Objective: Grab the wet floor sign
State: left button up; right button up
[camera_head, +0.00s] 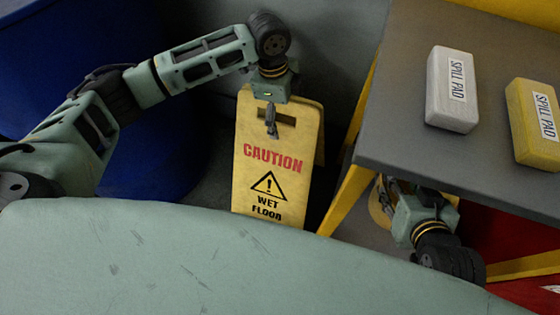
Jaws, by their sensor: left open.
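The yellow wet floor sign (267,172) stands upright in the middle of the head view, with "CAUTION WET FLOOR" and a warning triangle on its front. Its lower edge is hidden behind my own body. My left gripper (271,130) points down at the top of the sign, with its fingers in front of the dark handle slot. It is open, and I cannot tell whether it touches the sign. My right gripper (385,192) is low at the right, partly hidden under the table edge, and its finger state cannot be made out.
A grey-topped table (400,145) with a yellow frame stands right of the sign. On it lie a white spill pad (440,90) and a yellow spill pad (522,125). A large blue container (60,50) stands at the left, behind my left arm. Something red (510,235) shows under the table.

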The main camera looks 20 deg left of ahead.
pick_arm(q)
jog(key=shift+c, duration=0.5)
grip_shut()
dwell(0.8)
